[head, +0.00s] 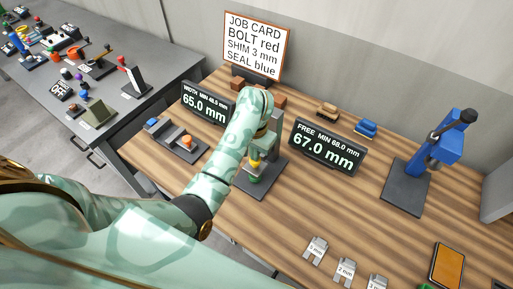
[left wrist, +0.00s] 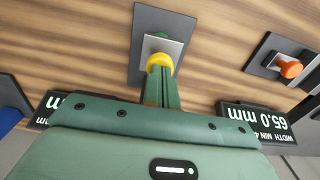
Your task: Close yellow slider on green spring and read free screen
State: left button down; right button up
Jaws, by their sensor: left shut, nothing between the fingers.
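The yellow slider (head: 253,164) sits on a gauge stand, just above the green spring (head: 254,179). My left gripper (head: 261,148) points down over the slider and partly hides the stand. In the left wrist view its shut, empty fingers (left wrist: 161,88) end at the yellow slider (left wrist: 160,61); I cannot tell whether they touch it. The free screen (head: 325,148) stands right of the stand and reads 67.0 mm, with a minimum of 68.0 mm. My right gripper is not in view.
The width screen (head: 205,103) reads 65.0 mm. An orange-knobbed gauge (head: 187,141) stands at left. The job card (head: 255,45) stands behind. A blue press (head: 440,150), numbered shims (head: 345,270) and an orange tablet (head: 447,266) are at right. A grey table (head: 150,95) holds several small parts.

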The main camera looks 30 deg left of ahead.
pick_arm(q)
notch_tip(320, 180, up, 10)
jog(key=p, duration=0.7)
jog(key=shift+d+p, duration=0.15)
jog(key=shift+p, duration=0.25)
dwell(0.5)
